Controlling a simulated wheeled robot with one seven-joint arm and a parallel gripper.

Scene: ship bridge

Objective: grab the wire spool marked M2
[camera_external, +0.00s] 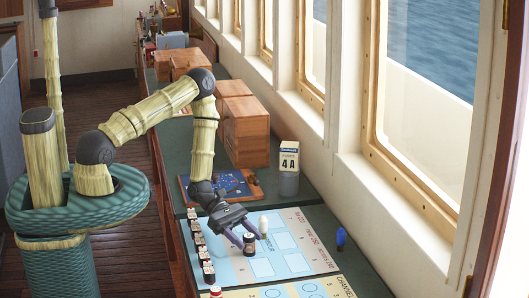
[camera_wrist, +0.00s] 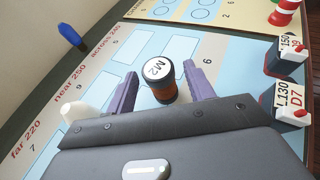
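The wire spool marked M2 (camera_wrist: 159,78) stands upright on the light-blue board, with a white top lettered M2 and a dark and copper-brown body. It also shows in the external view (camera_external: 249,244). My gripper (camera_wrist: 162,90) is open, with one purple finger on each side of the spool. Small gaps seem to show between the fingers and the spool in the wrist view. In the external view my gripper (camera_external: 243,238) reaches down to the board at the spool.
A white peg (camera_external: 263,224) stands close beside the spool. A blue peg (camera_external: 340,238) stands to the right. Several small labelled pieces (camera_external: 202,258) line the board's left edge. Wooden boxes (camera_external: 245,130) and a calendar block (camera_external: 289,160) stand farther back, by the windows.

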